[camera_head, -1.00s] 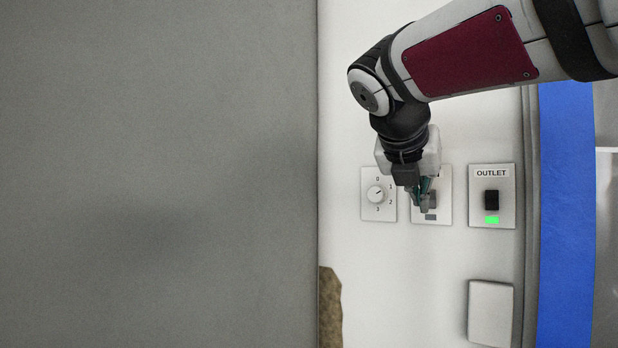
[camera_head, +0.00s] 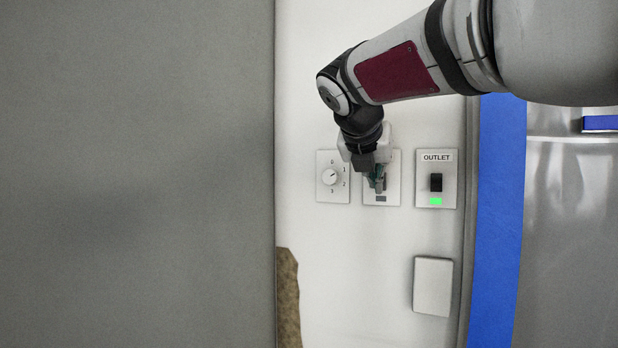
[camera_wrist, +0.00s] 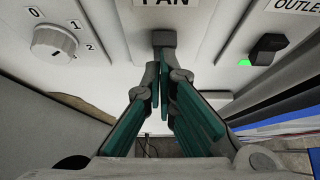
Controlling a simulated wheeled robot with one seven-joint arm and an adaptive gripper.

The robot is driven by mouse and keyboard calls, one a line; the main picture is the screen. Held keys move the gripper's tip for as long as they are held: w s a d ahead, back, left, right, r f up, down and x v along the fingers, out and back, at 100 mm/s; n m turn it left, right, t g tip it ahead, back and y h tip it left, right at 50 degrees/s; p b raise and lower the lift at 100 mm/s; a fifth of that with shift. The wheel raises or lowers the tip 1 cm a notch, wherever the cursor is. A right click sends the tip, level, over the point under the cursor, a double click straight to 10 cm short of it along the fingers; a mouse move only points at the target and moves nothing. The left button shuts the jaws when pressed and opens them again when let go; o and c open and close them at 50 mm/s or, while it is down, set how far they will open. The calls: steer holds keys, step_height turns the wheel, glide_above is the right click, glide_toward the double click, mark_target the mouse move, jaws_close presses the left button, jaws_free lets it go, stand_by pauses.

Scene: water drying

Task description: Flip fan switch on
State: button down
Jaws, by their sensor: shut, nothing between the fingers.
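The fan plate (camera_head: 394,178) is on the white wall between a dial and the outlet plate. In the wrist view its label is partly cut off at the top. The dark fan switch (camera_wrist: 164,38) shows just past my fingertips in the wrist view; the fingers mostly hide it in the head view. The small indicator (camera_head: 380,199) below it is grey and unlit. My gripper (camera_head: 378,187) is shut and empty in front of the fan plate. In the wrist view my gripper (camera_wrist: 165,65) has its tips right at the switch's lower end; I cannot tell whether they touch.
A numbered dial (camera_head: 329,177) is left of the fan plate. The outlet switch (camera_head: 436,182), with a lit green indicator (camera_head: 435,201), is to the right. A blank white box (camera_head: 432,286) is lower right. A large grey panel (camera_head: 140,180) fills the left.

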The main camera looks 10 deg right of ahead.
steer(key=shift+w+r+p, duration=0.1)
steer(key=shift+r+p, duration=0.2)
steer(key=shift+p, duration=0.4)
steer(key=shift+w+d, duration=0.15)
steer(key=shift+d, duration=0.1)
steer(key=shift+r+p, duration=0.75)
steer(key=shift+p, duration=0.1)
steer(key=r+v, duration=0.1)
steer(key=v, duration=1.2)
steer(key=shift+w+d+r+p, duration=0.15)
steer(key=shift+w+d+p, duration=0.05)
steer(key=shift+w+p, duration=0.15)
